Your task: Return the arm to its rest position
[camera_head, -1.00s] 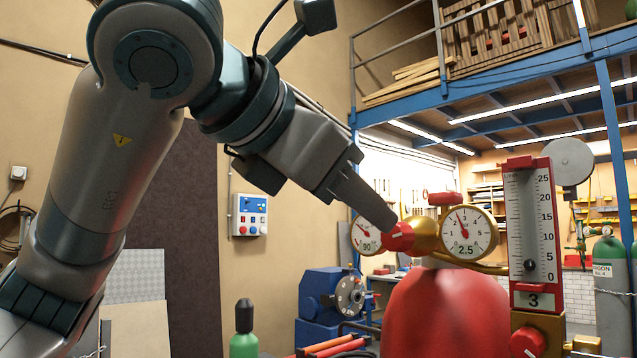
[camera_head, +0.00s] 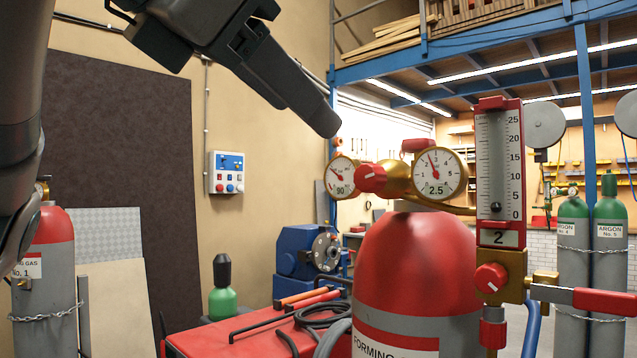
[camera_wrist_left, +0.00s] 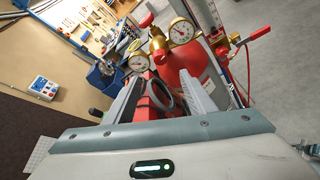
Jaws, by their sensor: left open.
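My left gripper (camera_head: 318,112) reaches in from the upper left in the head view, its dark fingers pointing down and right. It is in front of and above the small left gauge (camera_head: 341,177), and looks empty. In the left wrist view its two fingers (camera_wrist_left: 160,92) are spread apart, with the red cylinder (camera_wrist_left: 184,68) and gauges beyond. The cylinder also shows in the head view (camera_head: 418,262), with a brass regulator, a red knob (camera_head: 371,178) and a larger gauge (camera_head: 439,174). My right gripper is not in view.
A flowmeter (camera_head: 497,160) with plate 2 stands right of the regulator. A red cart (camera_head: 235,338) with cables is below. A red-topped cylinder (camera_head: 52,240) stands left, green argon cylinders (camera_head: 610,235) right. A control box (camera_head: 226,172) hangs on the wall.

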